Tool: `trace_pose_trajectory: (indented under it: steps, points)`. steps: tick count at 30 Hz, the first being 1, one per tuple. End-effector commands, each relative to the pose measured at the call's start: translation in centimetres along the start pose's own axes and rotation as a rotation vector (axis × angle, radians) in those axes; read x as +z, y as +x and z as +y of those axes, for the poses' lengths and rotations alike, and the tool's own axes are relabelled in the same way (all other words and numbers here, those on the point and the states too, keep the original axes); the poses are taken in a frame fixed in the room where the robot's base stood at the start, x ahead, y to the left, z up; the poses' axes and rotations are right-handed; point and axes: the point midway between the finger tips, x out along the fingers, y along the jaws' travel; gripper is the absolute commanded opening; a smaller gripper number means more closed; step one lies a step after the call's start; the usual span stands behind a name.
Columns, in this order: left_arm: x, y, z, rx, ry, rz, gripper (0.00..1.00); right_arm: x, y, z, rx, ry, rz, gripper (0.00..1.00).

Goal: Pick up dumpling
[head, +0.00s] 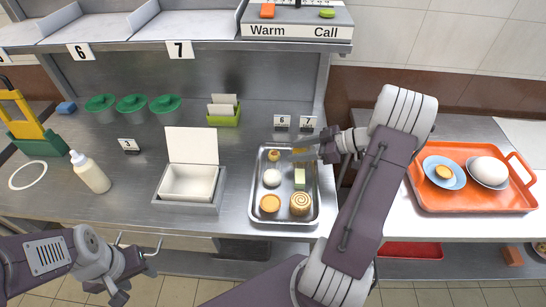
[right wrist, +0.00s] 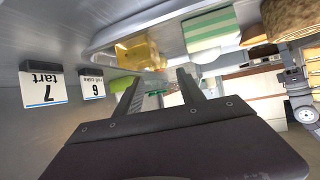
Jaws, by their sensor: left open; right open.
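The metal tray (head: 253,206) on the counter holds several small foods. A round white piece (head: 272,178) at its middle left looks like a bun or dumpling. A small yellow-brown piece (head: 274,155) lies behind it; I cannot tell which is the dumpling. In the right wrist view, this yellow piece (right wrist: 137,52) appears beyond the open, empty fingers of my right gripper (right wrist: 158,88). My left gripper (head: 138,271) is open and empty before the counter's front edge.
A striped green-white block (head: 299,178), an orange tart (head: 270,203) and a swirl roll (head: 300,204) share the tray. An open white box (head: 187,183) stands left of it. Small label signs (head: 282,121) stand behind. An orange tray (head: 470,203) lies at right.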

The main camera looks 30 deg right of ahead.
Motion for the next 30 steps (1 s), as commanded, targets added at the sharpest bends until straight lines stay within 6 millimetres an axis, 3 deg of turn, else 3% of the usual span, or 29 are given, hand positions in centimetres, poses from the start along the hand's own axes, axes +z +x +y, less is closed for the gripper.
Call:
trace_pose_trajectory:
  steps: [3, 8, 15, 23, 28, 30]
  points:
    - [0.0, -0.2, 0.0, 0.000, 0.000, 0.000, 0.49, -0.1, 1.9, -0.1, -0.005, 0.000, 0.000, 0.46]
    - [0.0, -0.3, 0.0, 0.000, 0.000, 0.000, 0.49, -0.1, 2.9, 0.0, -0.003, 0.000, 0.000, 0.46]
    - [-0.1, -0.7, 0.0, 0.000, 0.000, 0.000, 0.49, 0.0, 7.0, 0.2, -0.004, -0.001, -0.001, 0.46]
    - [-0.1, -0.7, 0.0, 0.000, 0.000, 0.000, 0.49, 0.1, 7.5, 0.3, -0.001, -0.001, -0.002, 0.46]
    - [-0.1, -0.7, 0.0, 0.000, 0.000, 0.000, 0.49, 0.1, 7.5, 0.3, -0.001, -0.001, -0.002, 0.01]
    - [-0.1, -0.7, 0.0, 0.000, 0.000, 0.000, 0.49, 0.1, 7.5, 0.3, -0.001, -0.001, -0.002, 0.00]
